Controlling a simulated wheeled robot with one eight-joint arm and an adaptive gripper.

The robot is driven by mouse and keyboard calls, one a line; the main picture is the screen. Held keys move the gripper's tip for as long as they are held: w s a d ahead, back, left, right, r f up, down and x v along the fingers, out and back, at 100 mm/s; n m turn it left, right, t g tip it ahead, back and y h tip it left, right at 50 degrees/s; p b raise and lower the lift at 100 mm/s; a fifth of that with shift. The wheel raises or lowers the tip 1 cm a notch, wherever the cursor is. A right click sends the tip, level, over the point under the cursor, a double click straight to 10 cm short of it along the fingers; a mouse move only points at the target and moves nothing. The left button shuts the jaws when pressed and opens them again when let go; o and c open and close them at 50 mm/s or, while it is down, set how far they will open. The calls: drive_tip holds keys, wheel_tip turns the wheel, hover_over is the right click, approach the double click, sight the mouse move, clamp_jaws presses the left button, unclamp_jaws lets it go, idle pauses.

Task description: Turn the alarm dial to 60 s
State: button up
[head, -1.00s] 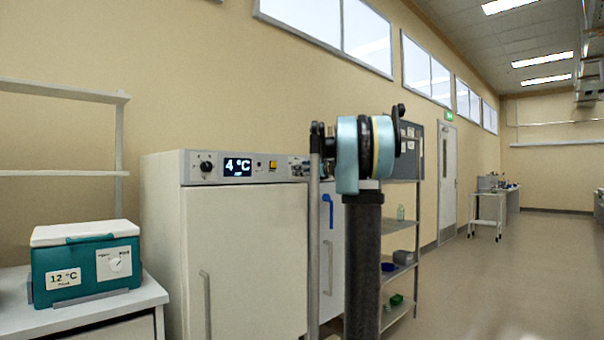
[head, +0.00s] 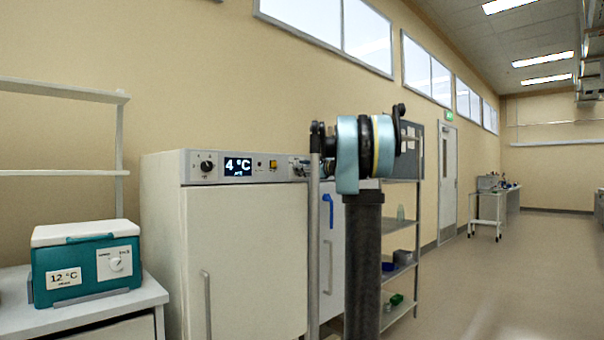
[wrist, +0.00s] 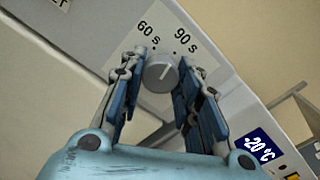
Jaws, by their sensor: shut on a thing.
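In the wrist view the alarm dial (wrist: 158,75) is a round grey knob with a pale pointer line, set on a light panel. The mark "60 s" (wrist: 147,29) is printed at its upper left and "90 s" (wrist: 187,43) at its upper right. The pointer line slants up and right, more toward the 90 s side than the 60 s side. My gripper (wrist: 160,77) has its blue fingers on both sides of the dial and is shut on it. In the head view my arm hides the dial.
A blue display reading -20 °C (wrist: 258,147) sits lower right of the dial. In the head view a white cabinet with a 4 °C display (head: 238,166) stands left of my arm. A teal box (head: 86,265) stands farther left. Open floor (head: 480,275) lies to the right.

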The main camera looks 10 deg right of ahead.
drive_tip(key=shift+n, duration=4.5)
drive_tip(key=shift+f, duration=0.1)
drive_tip(key=o, duration=1.1)
drive_tip(key=shift+d, duration=0.1)
drive_tip(key=v, duration=1.1)
drive_tip(key=shift+s+d, duration=0.2)
drive_tip(key=shift+s, duration=0.15)
